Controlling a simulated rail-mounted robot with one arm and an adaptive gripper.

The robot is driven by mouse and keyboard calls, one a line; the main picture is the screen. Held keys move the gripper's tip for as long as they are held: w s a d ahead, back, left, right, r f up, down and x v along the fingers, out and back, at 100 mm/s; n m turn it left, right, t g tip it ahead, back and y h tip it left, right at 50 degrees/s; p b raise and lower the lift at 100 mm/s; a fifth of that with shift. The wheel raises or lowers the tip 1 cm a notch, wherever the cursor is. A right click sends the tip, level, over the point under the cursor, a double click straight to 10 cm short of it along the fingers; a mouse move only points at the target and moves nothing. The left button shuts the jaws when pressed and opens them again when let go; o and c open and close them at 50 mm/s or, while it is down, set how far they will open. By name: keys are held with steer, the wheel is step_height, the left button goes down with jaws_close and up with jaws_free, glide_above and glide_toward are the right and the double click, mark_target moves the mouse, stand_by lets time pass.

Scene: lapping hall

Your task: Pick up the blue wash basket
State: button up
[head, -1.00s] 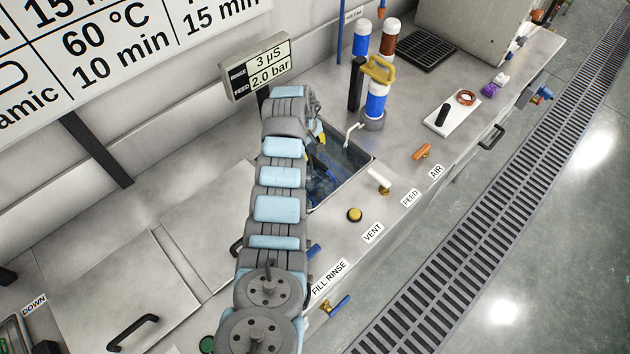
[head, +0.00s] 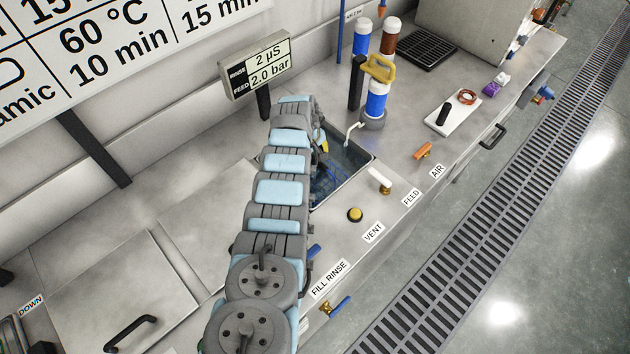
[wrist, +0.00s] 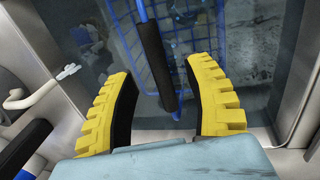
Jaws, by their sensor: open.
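The blue wash basket (wrist: 185,40) is a blue wire basket with a dark bar-like handle (wrist: 150,45). It sits in the rinse basin (head: 365,170), where the head view shows only part of its blue wire (head: 326,185) beside my arm. My gripper (wrist: 162,75) has two yellow ribbed fingers spread apart, with nothing clamped. In the wrist view the handle runs between the fingers, without visible contact on either side. How deep it lies between them I cannot tell. In the head view my arm hides most of the gripper and part of the basin.
A white curved spout (head: 353,130) stands at the basin's edge. A white-handled valve (head: 380,178) and a yellow knob (head: 355,214) are on the front deck. A display (head: 258,68) stands behind my arm.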

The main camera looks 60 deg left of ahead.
mark_target(316, 160)
steer(key=shift+w+a+f+b, duration=0.1)
steer(key=shift+w+f+b, duration=0.1)
steer(key=shift+f+b, duration=0.65)
steer(key=shift+w+a+f+b, duration=0.1)
steer(key=shift+w+f+b, duration=0.05)
steer(key=shift+f+b, duration=0.65)
steer(key=shift+c, duration=0.3)
jaws_close()
